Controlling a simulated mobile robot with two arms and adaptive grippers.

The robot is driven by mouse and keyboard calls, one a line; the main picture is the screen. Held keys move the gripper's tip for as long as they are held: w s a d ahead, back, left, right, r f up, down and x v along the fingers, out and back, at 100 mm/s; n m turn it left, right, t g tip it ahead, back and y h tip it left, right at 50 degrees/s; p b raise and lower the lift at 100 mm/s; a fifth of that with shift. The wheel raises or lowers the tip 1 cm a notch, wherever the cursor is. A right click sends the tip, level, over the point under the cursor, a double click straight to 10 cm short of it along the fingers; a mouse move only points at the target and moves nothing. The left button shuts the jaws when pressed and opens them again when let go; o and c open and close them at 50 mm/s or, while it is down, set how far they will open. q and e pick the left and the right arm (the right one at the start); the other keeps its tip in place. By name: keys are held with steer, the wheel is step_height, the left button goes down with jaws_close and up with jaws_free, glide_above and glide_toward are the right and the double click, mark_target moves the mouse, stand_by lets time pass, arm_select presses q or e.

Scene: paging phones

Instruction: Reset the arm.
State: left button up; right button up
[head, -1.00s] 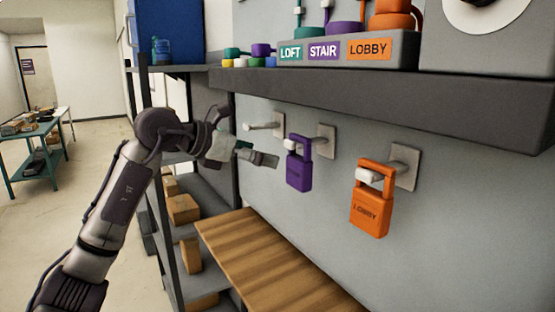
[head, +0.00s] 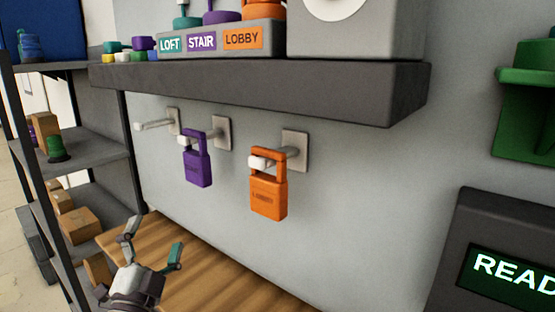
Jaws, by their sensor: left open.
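My left gripper (head: 151,250) is at the bottom left of the head view, with its fingers spread apart and nothing between them. It is over the wooden bench top (head: 210,275), below the wall hooks. A purple padlock-shaped tag (head: 197,170) hangs on the middle hook. An orange tag (head: 267,197), marked LOBBY, hangs on the right hook. The left hook (head: 152,125) is bare. My gripper is apart from both tags. My right gripper is out of view.
A dark shelf (head: 260,90) juts from the wall above the hooks, bearing the LOFT, STAIR and LOBBY label block (head: 222,41). A dark box with a lit screen (head: 510,270) is at the lower right. A rack (head: 90,145) with boxes stands at the left. The wall's middle is clear.

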arm_select(q)
steer(key=s+a+f+n+g+y, duration=0.15)
steer(key=s+f+n+g, duration=0.4)
steer(key=f, duration=0.65)
steer(key=s+a+f+n+g+y, duration=0.15)
steer(key=s+f+n+g, duration=0.35)
steer(key=f, duration=0.7)
steer(key=s+d+f+g+h, duration=0.1)
steer(key=s+d+f+g, duration=0.15)
steer(key=s, duration=0.45)
steer(key=s+d+f+g, duration=0.1)
steer(key=s+f+g, duration=0.25)
steer(key=s, duration=0.25)
steer(key=s+d+f+g+h, duration=0.1)
steer(key=s+d+f+g, duration=0.2)
steer(key=s, duration=0.4)
step_height(320, 180, down, 28)
steer(key=s+g, duration=0.1)
steer(key=s+a+f+g, duration=0.1)
steer(key=s+a+f, duration=0.3)
steer(key=s+f, duration=1.1)
steer(key=shift+s+f, duration=0.3)
steer(key=shift+s, duration=0.35)
